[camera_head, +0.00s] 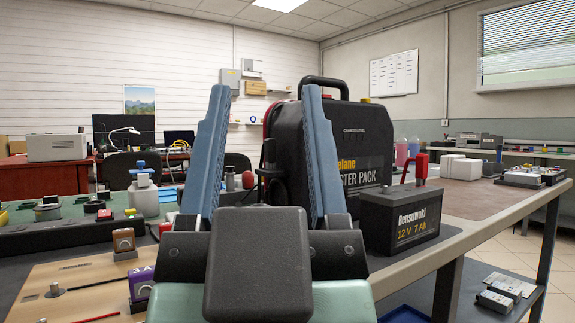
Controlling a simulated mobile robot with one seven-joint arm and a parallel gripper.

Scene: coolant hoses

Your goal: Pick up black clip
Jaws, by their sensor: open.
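My gripper (264,95) is open, its two blue fingers pointing up and apart in the foreground. A black shape that looks like the black clip (268,177) shows between the fingers, beside the left side of the black booster pack (350,130). I cannot tell how it is held there, and its lower part is hidden behind my gripper. The gap between the fingers has nothing gripped in it. A red clip (421,168) stands on the right end of the black 12 V battery (402,218).
A wooden board (75,275) with small parts lies at the front left. A white bottle (143,195) with a blue top stands behind it. Grey boxes (495,301) lie on the lower shelf.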

